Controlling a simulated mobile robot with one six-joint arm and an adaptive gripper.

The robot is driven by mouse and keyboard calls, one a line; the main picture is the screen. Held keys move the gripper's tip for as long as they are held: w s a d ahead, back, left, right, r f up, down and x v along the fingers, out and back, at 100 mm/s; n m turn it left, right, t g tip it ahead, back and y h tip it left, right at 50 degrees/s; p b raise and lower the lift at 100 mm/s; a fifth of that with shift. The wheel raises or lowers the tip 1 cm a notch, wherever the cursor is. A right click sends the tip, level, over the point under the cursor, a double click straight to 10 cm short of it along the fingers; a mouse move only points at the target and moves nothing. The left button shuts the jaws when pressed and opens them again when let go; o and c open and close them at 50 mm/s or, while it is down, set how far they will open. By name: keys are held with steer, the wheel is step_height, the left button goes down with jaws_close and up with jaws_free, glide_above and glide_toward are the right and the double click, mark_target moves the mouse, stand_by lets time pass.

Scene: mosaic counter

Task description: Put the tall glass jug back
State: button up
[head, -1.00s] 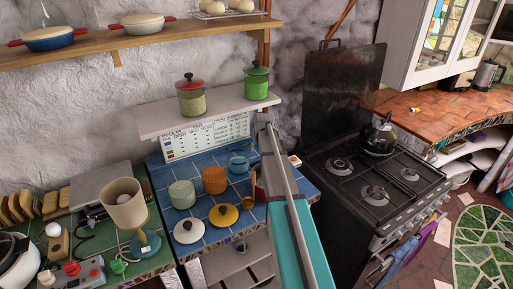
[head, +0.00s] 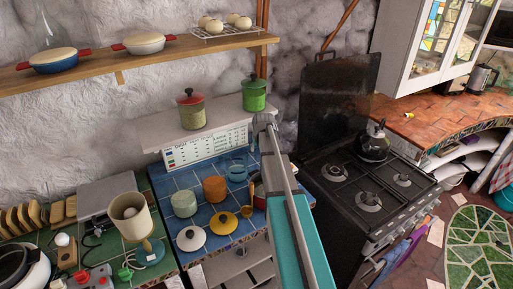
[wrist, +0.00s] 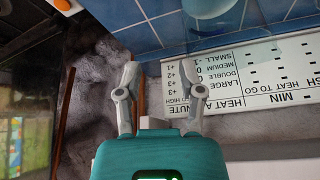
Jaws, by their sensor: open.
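A clear, bluish glass vessel (head: 237,168), which may be the jug, stands on the blue-tiled counter (head: 215,220) left of my arm in the head view. In the wrist view a curved piece of bluish glass (wrist: 207,8) shows at the top edge, cut off by the frame. My gripper (wrist: 161,88) is open in the wrist view, with nothing between its fingers. It faces the grey rock wall beside the printed chart.
Green (head: 184,203) and orange (head: 214,189) canisters and two lids stand on the blue counter. Above it, a small shelf (head: 210,130) holds two more canisters (head: 191,111), and a chart (head: 205,148) is below. A black stove (head: 335,195) with a kettle (head: 374,146) is right of my arm.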

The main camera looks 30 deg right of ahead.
steer(key=shift+s+r, duration=0.15)
steer(key=shift+r, duration=0.15)
steer(key=shift+a, duration=0.1)
stand_by(0.4)
steer(key=s+a+f+n+g+y, duration=0.1)
steer(key=s+a+n+g, duration=0.2)
steer(key=s+a, duration=2.2)
steer(key=a+g, duration=0.1)
steer(key=a, duration=0.2)
steer(key=shift+f, duration=0.3)
